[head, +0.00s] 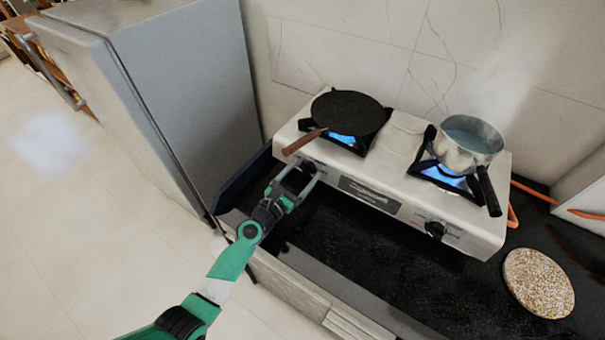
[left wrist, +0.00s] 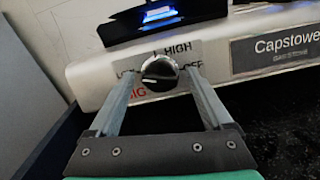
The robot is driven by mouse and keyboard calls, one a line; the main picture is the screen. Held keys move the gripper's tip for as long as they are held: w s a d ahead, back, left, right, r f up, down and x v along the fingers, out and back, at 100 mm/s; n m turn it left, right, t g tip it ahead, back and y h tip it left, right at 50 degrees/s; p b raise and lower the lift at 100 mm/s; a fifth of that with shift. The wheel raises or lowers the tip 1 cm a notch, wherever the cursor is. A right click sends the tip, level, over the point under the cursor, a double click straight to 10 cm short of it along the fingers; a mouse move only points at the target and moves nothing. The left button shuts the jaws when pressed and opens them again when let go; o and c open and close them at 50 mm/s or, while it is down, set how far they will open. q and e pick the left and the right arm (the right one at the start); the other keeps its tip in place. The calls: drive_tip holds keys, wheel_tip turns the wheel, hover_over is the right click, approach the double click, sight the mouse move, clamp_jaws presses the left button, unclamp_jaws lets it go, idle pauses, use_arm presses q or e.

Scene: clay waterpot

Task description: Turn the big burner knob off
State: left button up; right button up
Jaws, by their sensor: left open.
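The burner knob (left wrist: 159,70) is round and black with a silver rim, on the left of the stove's front panel. Around it are the labels HIGH above and OFF to the right; the left label and red lettering below are partly covered. A pale mark shows on its lower left face. My left gripper (head: 297,181) is open, its two fingers (left wrist: 163,79) on either side of the knob. I cannot tell whether they touch it. In the head view the gripper hides this knob. A blue flame (head: 342,139) burns under the black pan (head: 348,110). My right gripper is out of view.
The white stove (head: 400,150) has a second knob (head: 435,229) at right. A steaming pot (head: 463,150) sits over another blue flame, its handle overhanging the front. A round trivet (head: 538,283) lies on the dark counter (head: 370,255). A grey fridge (head: 190,90) stands left.

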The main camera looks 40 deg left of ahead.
use_arm(q)
clamp_jaws()
